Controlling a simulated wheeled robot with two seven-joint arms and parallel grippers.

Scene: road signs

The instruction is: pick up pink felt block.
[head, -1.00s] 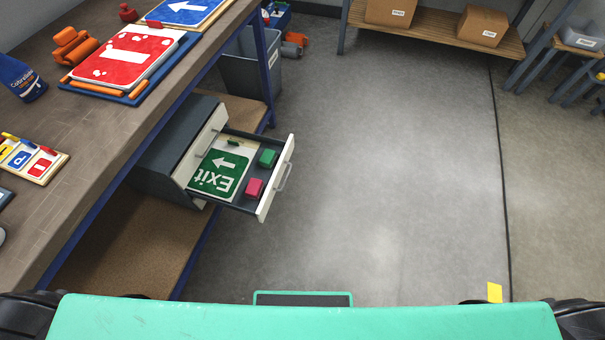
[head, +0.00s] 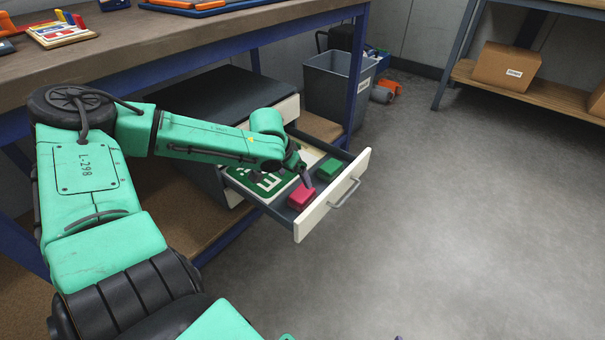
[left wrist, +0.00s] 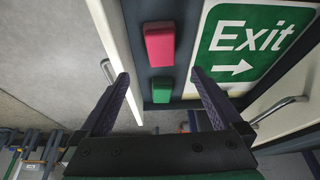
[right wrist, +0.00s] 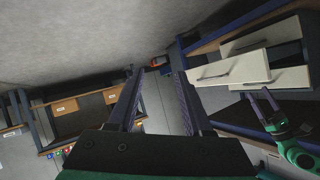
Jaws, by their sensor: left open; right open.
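The pink felt block (head: 301,196) lies in the open drawer (head: 330,207), near its front panel. In the left wrist view the pink block (left wrist: 159,44) shows ahead of and between my open fingers. My left gripper (head: 303,177) reaches over the drawer, close above the block in the head view; its two fingers (left wrist: 160,85) are apart and empty. A green block (head: 329,168) lies beside the pink one; it also shows in the left wrist view (left wrist: 162,92). My right gripper (right wrist: 160,80) is open and empty, away from the drawer, over open floor.
A green Exit sign (head: 262,185) lies in the drawer behind the blocks. The workbench (head: 200,45) overhangs the drawer cabinet. A grey bin (head: 338,85) stands behind. A shelf with cardboard boxes (head: 505,65) is at the back right. The floor (head: 460,220) to the right is clear.

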